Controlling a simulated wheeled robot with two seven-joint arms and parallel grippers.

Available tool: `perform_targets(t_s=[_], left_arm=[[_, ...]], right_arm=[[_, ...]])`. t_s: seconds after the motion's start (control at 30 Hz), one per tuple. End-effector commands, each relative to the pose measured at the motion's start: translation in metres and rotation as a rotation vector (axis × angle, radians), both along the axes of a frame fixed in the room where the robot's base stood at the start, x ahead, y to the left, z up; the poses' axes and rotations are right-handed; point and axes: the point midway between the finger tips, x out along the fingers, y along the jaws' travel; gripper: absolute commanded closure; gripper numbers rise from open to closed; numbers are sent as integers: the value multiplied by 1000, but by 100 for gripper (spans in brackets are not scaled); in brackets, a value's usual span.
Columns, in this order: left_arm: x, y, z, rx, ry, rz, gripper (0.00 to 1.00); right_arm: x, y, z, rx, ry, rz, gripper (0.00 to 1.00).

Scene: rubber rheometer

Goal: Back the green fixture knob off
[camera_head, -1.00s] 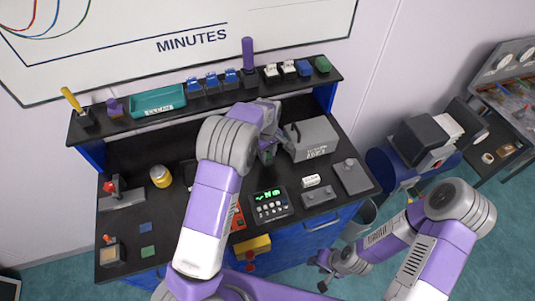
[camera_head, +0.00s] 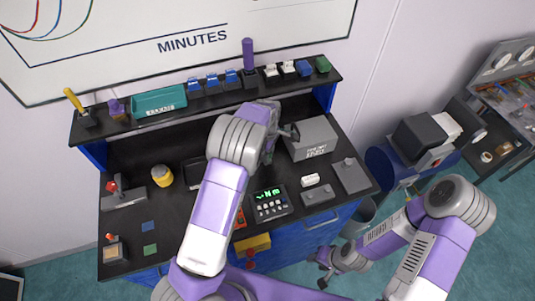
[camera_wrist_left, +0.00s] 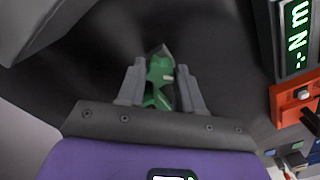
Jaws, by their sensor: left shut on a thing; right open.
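The green knob (camera_wrist_left: 160,70) shows in the left wrist view, between the two grey fingers of my left gripper (camera_wrist_left: 161,82). The gripper is shut on it. In the head view my left wrist (camera_head: 268,118) hangs over the back middle of the bench, beside the grey box. It hides the knob and most of the fixture there. My right gripper (camera_head: 326,272) is open and empty, low in front of the bench at the right.
A grey box (camera_head: 312,139) stands close to the right of my left wrist. A controller with a lit green display (camera_head: 270,203) sits at the bench front. A shelf (camera_head: 222,104) with small blocks and a teal tray (camera_head: 159,101) runs along the back.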

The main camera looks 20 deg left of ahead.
Motion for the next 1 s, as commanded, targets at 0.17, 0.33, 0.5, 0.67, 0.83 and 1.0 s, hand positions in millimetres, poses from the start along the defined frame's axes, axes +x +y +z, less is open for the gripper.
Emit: perform_targets(t_s=[0.17, 0.33, 0.5, 0.67, 0.83, 1.0], left_arm=[[0, 0, 1, 2, 1, 94, 95], [0, 0, 2, 2, 1, 318, 95], [0, 0, 0, 1, -1, 402, 95], [0, 0, 0, 0, 0, 401, 95], [0, 1, 1, 3, -1, 483, 95], [0, 0, 2, 3, -1, 709, 95]], right_arm=[[0, 0, 5, 0, 0, 0, 57], [0, 0, 15, 0, 0, 0, 57], [0, 0, 16, 0, 0, 0, 57], [0, 0, 16, 0, 0, 0, 57], [0, 0, 22, 0, 0, 0, 57], [0, 0, 32, 0, 0, 0, 57]])
